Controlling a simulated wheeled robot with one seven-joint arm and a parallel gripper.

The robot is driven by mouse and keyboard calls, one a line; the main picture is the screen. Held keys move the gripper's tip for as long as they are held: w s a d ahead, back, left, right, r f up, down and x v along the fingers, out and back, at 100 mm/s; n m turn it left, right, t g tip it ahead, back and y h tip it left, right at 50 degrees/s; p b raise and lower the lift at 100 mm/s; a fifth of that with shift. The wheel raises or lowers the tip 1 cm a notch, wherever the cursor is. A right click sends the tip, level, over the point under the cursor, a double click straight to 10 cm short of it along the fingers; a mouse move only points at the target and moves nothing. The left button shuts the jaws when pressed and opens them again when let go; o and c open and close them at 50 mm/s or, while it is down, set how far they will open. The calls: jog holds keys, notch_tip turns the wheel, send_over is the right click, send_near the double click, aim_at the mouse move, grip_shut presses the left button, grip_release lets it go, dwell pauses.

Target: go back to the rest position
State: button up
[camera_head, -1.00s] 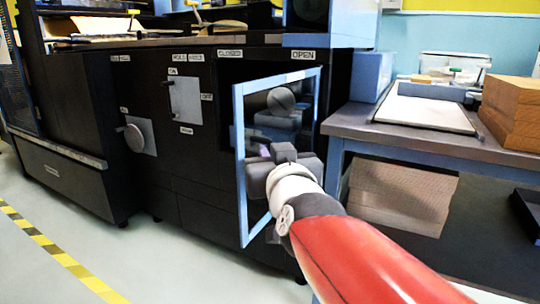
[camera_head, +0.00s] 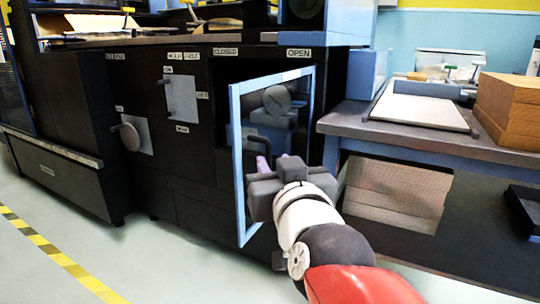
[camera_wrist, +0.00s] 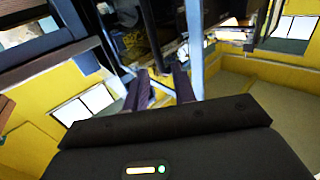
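My gripper (camera_head: 276,164) is in front of the black machine, beside the open door with a light blue frame (camera_head: 238,160) and a clear pane. In the head view its body overlaps the door's lower part; I cannot tell whether they touch. In the wrist view the two dark fingers (camera_wrist: 160,86) stand apart with nothing between them. My red and white arm reaches in from the lower right.
The black machine (camera_head: 185,190) has a grey knob plate (camera_head: 136,135) and a switch plate (camera_head: 181,98). At right, a table (camera_head: 400,137) bears a tray (camera_head: 420,112) and a brown stack (camera_head: 508,108); a pale box (camera_head: 398,190) is below. Floor at left is clear.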

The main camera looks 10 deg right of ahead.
jog(key=shift+s+d, duration=0.1)
jog(key=shift+s, duration=0.9)
jog(key=s+d+f+m+g+h+p, duration=0.1)
jog(key=s+d+f+g+p, duration=0.6)
jog(key=s+f+g+p, duration=0.3)
jog(key=shift+s+d+f+g+h+p, duration=0.35)
jog(key=shift+f+g+p, duration=0.4)
jog(key=shift+g, duration=0.45)
